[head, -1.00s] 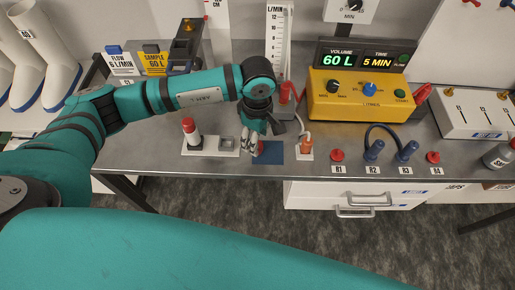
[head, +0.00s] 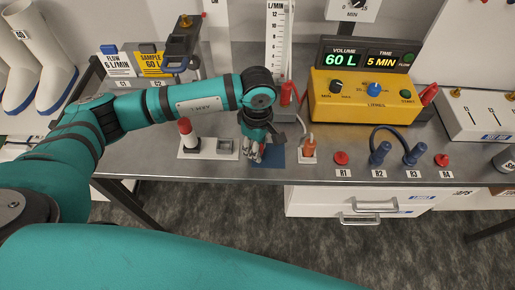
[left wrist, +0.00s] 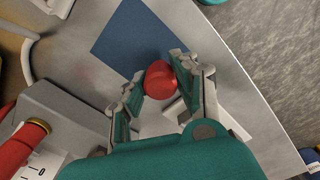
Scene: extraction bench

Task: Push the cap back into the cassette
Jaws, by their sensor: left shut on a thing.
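My left gripper (head: 254,154) reaches down to the bench, by the left edge of the blue mat (head: 276,158). In the left wrist view its fingers (left wrist: 155,88) are closed around a rounded red piece (left wrist: 160,77), which looks like the cap. Only a bit of red shows at the fingertips in the head view. The blue mat also shows in the left wrist view (left wrist: 132,38), beyond the red piece. Whether the piece touches the bench is unclear. I cannot make out the cassette; the gripper may hide it. My right gripper is not in view.
An orange piece (head: 309,144) with a tube stands to the right. The yellow control box (head: 365,95) is behind. Red fitting R1 (head: 341,158) lies further right.

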